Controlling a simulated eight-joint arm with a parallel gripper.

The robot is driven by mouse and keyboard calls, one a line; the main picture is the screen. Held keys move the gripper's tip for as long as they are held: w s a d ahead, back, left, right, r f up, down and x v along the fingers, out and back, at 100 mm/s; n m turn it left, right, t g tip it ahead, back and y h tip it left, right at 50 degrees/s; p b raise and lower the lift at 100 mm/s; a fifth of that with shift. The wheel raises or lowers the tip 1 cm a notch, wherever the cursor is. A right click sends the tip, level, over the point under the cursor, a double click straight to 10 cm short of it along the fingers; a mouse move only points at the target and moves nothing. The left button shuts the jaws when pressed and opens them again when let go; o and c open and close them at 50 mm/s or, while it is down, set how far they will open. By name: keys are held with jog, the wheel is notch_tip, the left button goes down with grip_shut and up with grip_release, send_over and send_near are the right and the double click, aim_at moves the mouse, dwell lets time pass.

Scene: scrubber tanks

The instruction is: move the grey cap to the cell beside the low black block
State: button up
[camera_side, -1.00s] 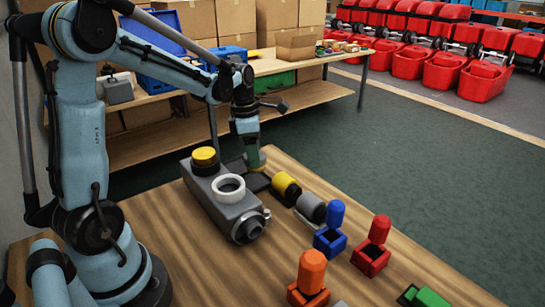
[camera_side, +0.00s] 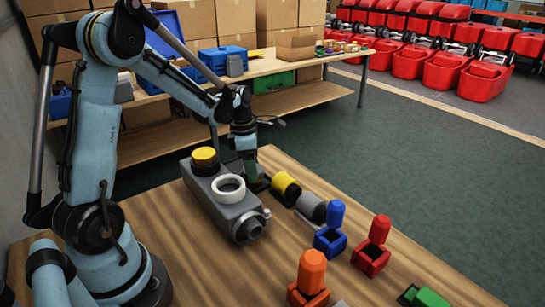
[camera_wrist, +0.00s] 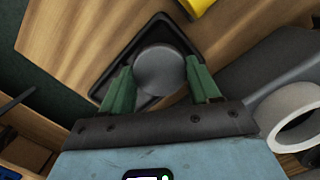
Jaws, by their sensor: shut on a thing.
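My gripper (camera_wrist: 160,75) has two green fingers, closed on the sides of the round grey cap (camera_wrist: 160,70). In the wrist view the cap is over a dark square tray (camera_wrist: 117,78) with a raised rim. I cannot tell whether the cap touches its floor. In the side view my gripper (camera_side: 251,172) is low beside the grey tank housing (camera_side: 226,205), and the cap is hidden there. A dark patch of the tray (camera_side: 261,187) shows by the fingers. I cannot clearly make out the low black block or the cell beside it.
The housing carries a white ring (camera_side: 229,188) and a yellow cap (camera_side: 204,156). A yellow cylinder (camera_side: 286,186) and a grey cylinder (camera_side: 311,207) lie close to the right. Blue (camera_side: 330,240), red (camera_side: 371,257) and orange (camera_side: 309,280) pieces stand nearer the front.

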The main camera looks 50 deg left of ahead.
jog(key=o, duration=1.2)
jog(key=shift+r, duration=0.1)
notch_tip(320, 180, up, 12)
jog(key=s, duration=0.1)
jog(key=s+d+m+t, duration=0.2)
jog(key=d+m, duration=0.3)
jog(key=m, duration=0.4)
jog(key=s+d+m+t, duration=0.1)
jog(key=s+d+m, duration=0.2)
jog(key=m, duration=0.6)
jog(key=s+d+f+m+t+y, duration=0.1)
jog(key=s+d+m+t, duration=0.1)
jog(key=d+m, duration=0.4)
jog(key=shift+s+d+m+t, duration=0.1)
jog(key=shift+d+m+t, duration=0.1)
jog(key=shift+m, duration=0.6)
jog(key=shift+s+d+m+t, duration=0.1)
jog(key=shift+d+m, duration=0.1)
jog(key=shift+m, duration=0.6)
jog(key=shift+s+d+f+m, duration=0.1)
jog(key=shift+s+d+m, duration=0.1)
jog(key=shift+m, duration=0.3)
jog(key=shift+s+d+f+m, duration=0.1)
jog(key=shift+d+m, duration=0.05)
jog(key=shift+m, duration=0.35)
